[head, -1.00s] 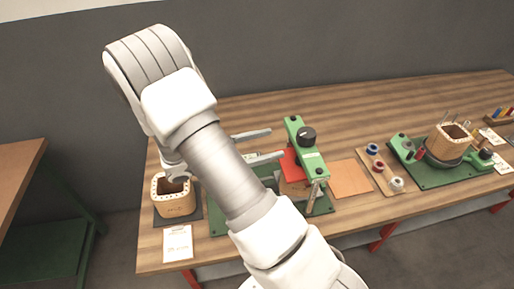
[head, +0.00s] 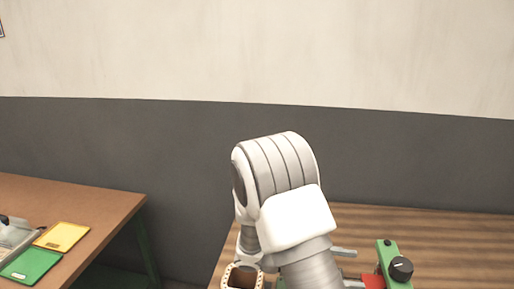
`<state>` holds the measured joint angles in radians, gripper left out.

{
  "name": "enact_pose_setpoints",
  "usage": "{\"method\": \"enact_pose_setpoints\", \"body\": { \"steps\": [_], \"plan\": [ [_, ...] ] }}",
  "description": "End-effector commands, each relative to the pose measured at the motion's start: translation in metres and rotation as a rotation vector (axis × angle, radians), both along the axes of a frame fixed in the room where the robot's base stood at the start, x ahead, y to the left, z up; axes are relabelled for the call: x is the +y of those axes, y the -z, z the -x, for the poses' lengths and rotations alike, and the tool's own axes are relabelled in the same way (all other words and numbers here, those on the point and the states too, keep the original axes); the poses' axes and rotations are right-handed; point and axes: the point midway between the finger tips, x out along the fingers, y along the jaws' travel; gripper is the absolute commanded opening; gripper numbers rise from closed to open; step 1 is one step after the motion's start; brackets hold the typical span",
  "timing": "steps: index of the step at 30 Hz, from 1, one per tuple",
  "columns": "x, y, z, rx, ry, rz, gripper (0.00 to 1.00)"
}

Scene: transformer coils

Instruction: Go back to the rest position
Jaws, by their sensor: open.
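My arm stands in the lower middle of the head view. My gripper (head: 249,259) shows only in part at the arm's lower left, small and mostly hidden behind the wrist. It is open, and I see nothing held in it. It appears just above or beside the rim of a square wooden coil body (head: 230,280) with a row of holes. The bottom edge of the view cuts that body off. I cannot tell whether the gripper touches it.
The wooden workbench (head: 450,228) runs to the right, with a green fixture (head: 388,262) bearing a black knob (head: 401,268). A gap separates the tables. A wall stands behind.

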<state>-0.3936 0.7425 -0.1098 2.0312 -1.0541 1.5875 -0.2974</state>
Motion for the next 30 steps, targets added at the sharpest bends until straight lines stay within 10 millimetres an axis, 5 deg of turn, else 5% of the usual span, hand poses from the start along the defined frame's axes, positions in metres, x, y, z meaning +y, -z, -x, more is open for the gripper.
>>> {"method": "enact_pose_setpoints", "body": {
  "steps": [12, 30],
  "plan": [
    [0.002, -0.045, 0.065, -0.421, 0.309, -0.423, 0.94],
    [0.057, -0.098, 0.122, -1.105, 0.668, -0.998, 0.94]
  ]
}}
